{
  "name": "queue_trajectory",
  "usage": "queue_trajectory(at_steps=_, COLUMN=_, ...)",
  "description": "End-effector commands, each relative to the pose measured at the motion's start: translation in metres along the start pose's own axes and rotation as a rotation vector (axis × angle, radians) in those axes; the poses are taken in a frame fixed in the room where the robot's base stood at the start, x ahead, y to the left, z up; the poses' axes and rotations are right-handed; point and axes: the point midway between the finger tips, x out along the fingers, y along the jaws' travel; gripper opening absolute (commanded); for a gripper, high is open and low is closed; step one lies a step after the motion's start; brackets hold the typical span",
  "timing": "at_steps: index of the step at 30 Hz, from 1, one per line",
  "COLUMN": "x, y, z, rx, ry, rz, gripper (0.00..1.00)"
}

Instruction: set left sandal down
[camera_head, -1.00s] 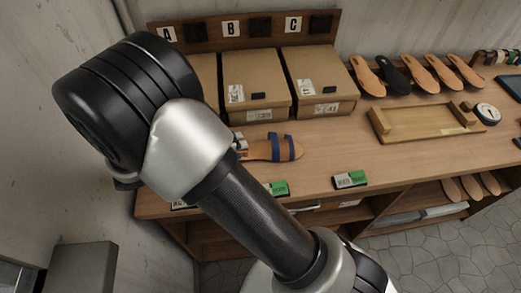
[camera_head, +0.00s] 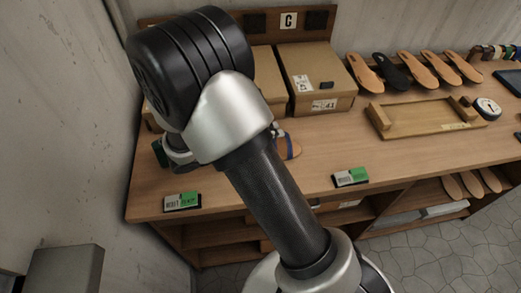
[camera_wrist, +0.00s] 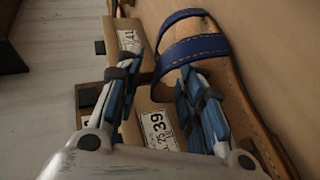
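A sandal with a tan sole and blue straps (camera_wrist: 195,47) fills the right of the wrist view. In the head view only a small part of the sandal (camera_head: 291,149) shows at bench level, behind my arm. My gripper (camera_wrist: 158,70) has its two blue-padded fingers apart. The right finger overlaps the sandal in the picture, and the left finger lies left of its edge. I see nothing clamped between the fingertips; contact with the sole cannot be told.
A cardboard box (camera_head: 318,80) stands at the back of the wooden bench (camera_head: 325,150), with others partly hidden. A wooden tray (camera_head: 420,119), a round dial (camera_head: 487,107) and several soles lie right. Green-and-white cards (camera_head: 182,201) line the front edge. Bare bench lies right of the sandal.

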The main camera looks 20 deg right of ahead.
Motion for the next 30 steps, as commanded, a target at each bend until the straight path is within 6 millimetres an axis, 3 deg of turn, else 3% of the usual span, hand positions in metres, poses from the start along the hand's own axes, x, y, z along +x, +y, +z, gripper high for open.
queue_trajectory(at_steps=6, x=0.0004, y=0.0005, z=-0.0003, rx=0.001, ry=0.001, rz=0.0, gripper=0.35)
queue_trajectory(at_steps=22, x=0.0001, y=0.0006, z=-0.0004, rx=0.001, ry=0.001, rz=0.0, gripper=0.0)
queue_trajectory(at_steps=30, x=0.0001, y=0.0007, z=-0.0005, rx=0.001, ry=0.001, rz=0.001, gripper=0.0)
